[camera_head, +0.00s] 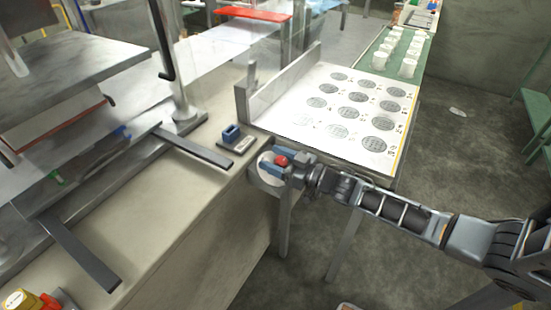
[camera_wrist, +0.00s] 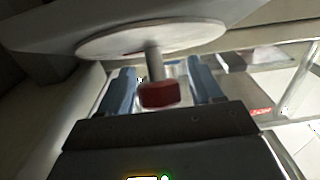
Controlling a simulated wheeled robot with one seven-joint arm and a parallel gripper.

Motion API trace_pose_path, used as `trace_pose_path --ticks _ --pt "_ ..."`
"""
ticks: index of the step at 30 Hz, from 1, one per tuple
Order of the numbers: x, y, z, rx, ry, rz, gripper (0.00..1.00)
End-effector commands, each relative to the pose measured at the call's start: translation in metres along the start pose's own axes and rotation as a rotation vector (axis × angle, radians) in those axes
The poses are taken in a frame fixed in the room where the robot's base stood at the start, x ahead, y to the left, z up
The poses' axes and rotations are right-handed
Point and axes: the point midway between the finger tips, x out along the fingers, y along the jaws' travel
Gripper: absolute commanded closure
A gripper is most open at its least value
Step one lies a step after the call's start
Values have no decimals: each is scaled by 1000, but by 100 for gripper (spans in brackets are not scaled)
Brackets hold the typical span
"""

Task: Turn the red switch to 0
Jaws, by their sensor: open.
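The red switch knob (camera_head: 281,160) sits on a short stem in front of a pale round plate (camera_head: 264,179), at the corner of the counter. In the wrist view the red knob (camera_wrist: 158,95) hangs on its grey stem below the round plate (camera_wrist: 150,40). My gripper (camera_wrist: 160,78) is open, with one blue finger on each side of the knob and stem. A visible gap separates each finger from the knob. In the head view my gripper (camera_head: 282,163) reaches the switch from the right. I cannot read any 0 mark on the plate.
A white panel with round grilles (camera_head: 345,115) lies beyond my arm. A yellow-and-red object (camera_head: 22,300) is at the lower left. Open floor (camera_head: 460,150) lies to the right.

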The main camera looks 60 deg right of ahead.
Motion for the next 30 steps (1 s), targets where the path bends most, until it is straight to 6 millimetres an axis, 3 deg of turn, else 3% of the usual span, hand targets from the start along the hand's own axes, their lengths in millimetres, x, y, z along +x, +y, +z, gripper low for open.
trace_pose_path --ticks 2,17,30 --pt "0 0 0 0 0 0 37" --pt "0 0 0 0 0 0 85" --pt "-1 -2 3 -65 -2 -110 86"
